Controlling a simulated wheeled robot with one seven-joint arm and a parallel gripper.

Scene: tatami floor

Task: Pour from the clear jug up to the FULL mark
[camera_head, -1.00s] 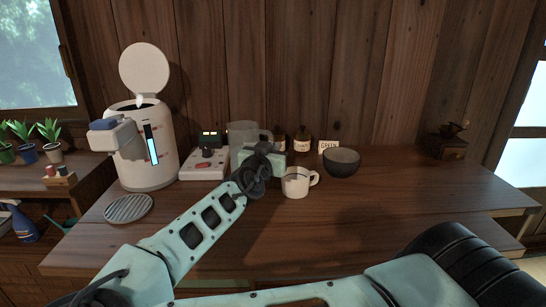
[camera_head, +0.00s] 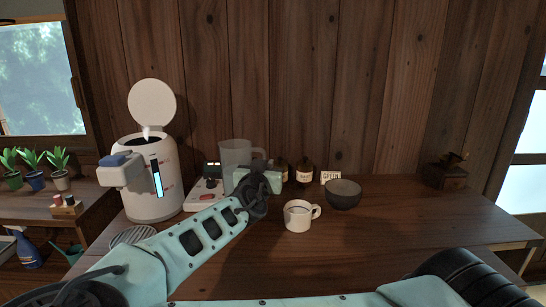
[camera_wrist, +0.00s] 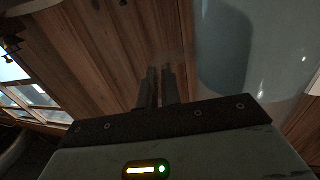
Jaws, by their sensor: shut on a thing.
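The clear jug (camera_head: 235,154) is upright behind my gripper, and its lower part is hidden. My gripper (camera_head: 262,172) is shut on the jug's handle at its right side. In the wrist view the fingers (camera_wrist: 155,88) are close together and the jug's pale see-through wall (camera_wrist: 275,50) fills the right. A bluish-grey area shows within it; I cannot tell the water level. The white dispenser (camera_head: 150,190) stands left of the jug with its round lid (camera_head: 152,103) open. Its upright gauge (camera_head: 157,180) is lit pale blue, with red marks beside it too small to read.
A white scale-like device (camera_head: 206,194) stands between dispenser and jug. The table's right side is mostly clear.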

